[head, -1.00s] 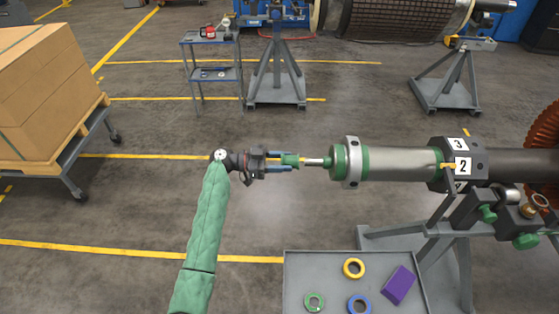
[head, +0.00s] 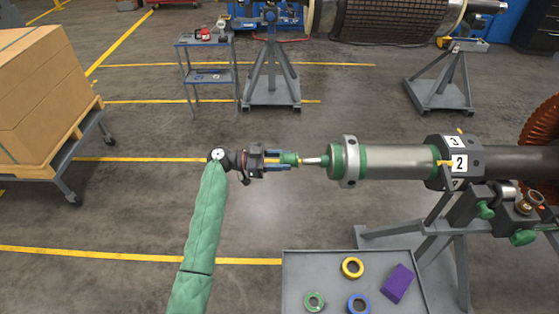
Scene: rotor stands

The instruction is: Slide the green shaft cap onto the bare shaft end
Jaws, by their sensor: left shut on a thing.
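The green shaft cap (head: 290,158) is held in my left gripper (head: 284,160), which is shut on it. The bare shaft end (head: 312,161) is a thin, shiny stub. It points left out of the green-and-silver end of the rotor (head: 392,162). The cap is at the stub's left tip, roughly in line with it. I cannot tell whether the cap touches the stub or sits a little over its tip. My right gripper is not in view.
A grey tray (head: 335,262) below the rotor holds a yellow ring (head: 352,268), a blue ring (head: 358,304), a green ring (head: 314,302) and a purple block (head: 398,282). A grey stand (head: 462,268) carries the rotor. Boxes on a cart (head: 40,95) stand left. The floor between is clear.

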